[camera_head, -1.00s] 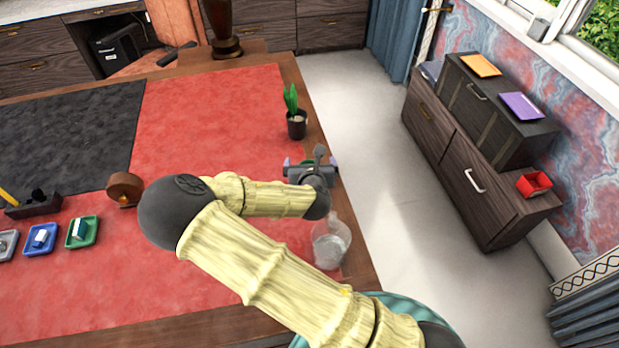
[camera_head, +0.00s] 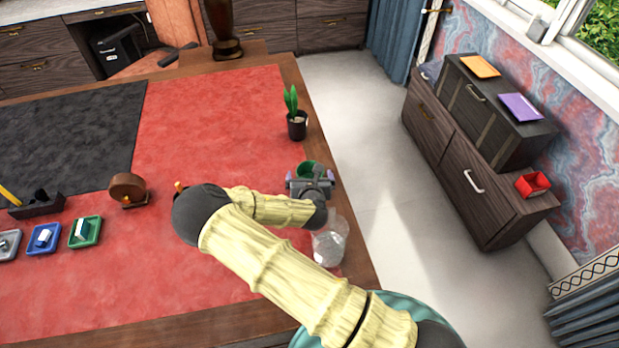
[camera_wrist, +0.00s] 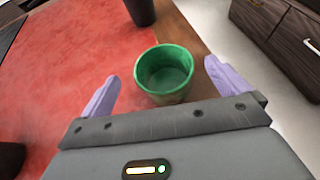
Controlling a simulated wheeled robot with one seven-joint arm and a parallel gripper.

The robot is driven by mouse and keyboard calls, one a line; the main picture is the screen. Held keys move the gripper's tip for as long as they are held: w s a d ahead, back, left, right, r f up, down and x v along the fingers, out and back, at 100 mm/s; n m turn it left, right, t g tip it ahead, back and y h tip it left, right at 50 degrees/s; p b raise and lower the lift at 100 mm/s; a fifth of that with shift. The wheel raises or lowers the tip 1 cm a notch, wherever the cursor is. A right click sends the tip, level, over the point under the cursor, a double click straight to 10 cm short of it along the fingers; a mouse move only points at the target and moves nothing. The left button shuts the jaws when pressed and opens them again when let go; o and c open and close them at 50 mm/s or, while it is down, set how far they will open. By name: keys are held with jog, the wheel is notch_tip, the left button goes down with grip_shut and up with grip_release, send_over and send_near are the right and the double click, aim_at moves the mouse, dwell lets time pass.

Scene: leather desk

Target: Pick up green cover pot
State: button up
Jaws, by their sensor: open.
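The green cover pot (camera_wrist: 165,72) is an empty round pot standing upright near the desk's right edge. In the wrist view it lies ahead of and between the two purple fingers of my gripper (camera_wrist: 158,85). The fingers are apart and no contact with the pot shows. In the head view the green pot (camera_head: 307,168) shows just beyond my gripper (camera_head: 309,180), and its lower part is hidden by the gripper.
A dark potted plant (camera_head: 296,118) stands farther back on the desk. A clear glass vessel (camera_head: 329,246) stands beside my wrist. A round brown wooden item (camera_head: 127,188) and small trays (camera_head: 85,231) are at left. The red surface (camera_head: 200,130) is mostly clear.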

aim_at(309, 165)
jog(key=shift+s+d+f, duration=0.15)
jog(key=shift+s+f, duration=0.1)
jog(key=shift+f, duration=0.4)
jog(key=x, duration=0.2)
jog(key=p+x, duration=0.1)
jog(key=x, duration=0.2)
jog(key=shift+w+d, duration=0.1)
jog(key=shift+w, duration=0.05)
jog(key=shift+r, duration=0.2)
jog(key=shift+c, duration=0.4)
jog(key=shift+w, duration=0.1)
jog(key=c, duration=1)
jog(key=shift+r, duration=0.15)
notch_tip(309, 165, up, 10)
jog(key=shift+f+b, duration=0.1)
jog(key=shift+b, duration=0.55)
